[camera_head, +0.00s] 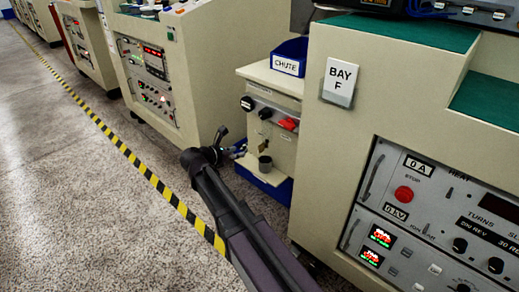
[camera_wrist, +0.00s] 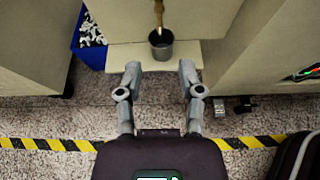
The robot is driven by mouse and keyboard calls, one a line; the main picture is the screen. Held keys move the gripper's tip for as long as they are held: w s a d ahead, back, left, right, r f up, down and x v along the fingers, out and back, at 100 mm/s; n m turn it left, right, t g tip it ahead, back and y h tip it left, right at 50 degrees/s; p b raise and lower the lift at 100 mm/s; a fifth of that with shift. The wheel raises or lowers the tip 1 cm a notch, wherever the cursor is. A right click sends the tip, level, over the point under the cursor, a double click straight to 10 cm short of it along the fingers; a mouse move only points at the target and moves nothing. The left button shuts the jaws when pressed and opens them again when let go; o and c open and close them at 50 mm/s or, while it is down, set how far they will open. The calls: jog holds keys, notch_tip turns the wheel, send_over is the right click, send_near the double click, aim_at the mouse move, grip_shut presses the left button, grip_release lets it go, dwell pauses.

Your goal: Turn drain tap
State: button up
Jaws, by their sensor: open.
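A brass-coloured drain tap (camera_head: 262,145) sticks out low on the front of the small beige cabinet between the two large machines. A grey metal cup (camera_head: 265,164) stands right below it. In the wrist view the tap (camera_wrist: 158,14) hangs above the cup (camera_wrist: 160,46), near the top middle. My gripper (camera_wrist: 160,70) is open and empty, its two fingers spread and pointing toward the cup. The cup and tap lie beyond the fingertips, apart from them. In the head view my gripper (camera_head: 238,150) is just left of the cup, partly hidden by my arm.
A blue bin (camera_head: 268,186) sits below; the wrist view shows white pieces in a blue container (camera_wrist: 88,32). The BAY F machine (camera_head: 400,75) stands close on the right. Open floor lies left.

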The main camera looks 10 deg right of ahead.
aim_at(259, 149)
jog(key=b+x, duration=0.4)
jog(key=x, duration=0.8)
jog(key=shift+f+b, duration=0.15)
jog(key=shift+b, duration=0.25)
jog(key=shift+x, duration=0.85)
grip_shut()
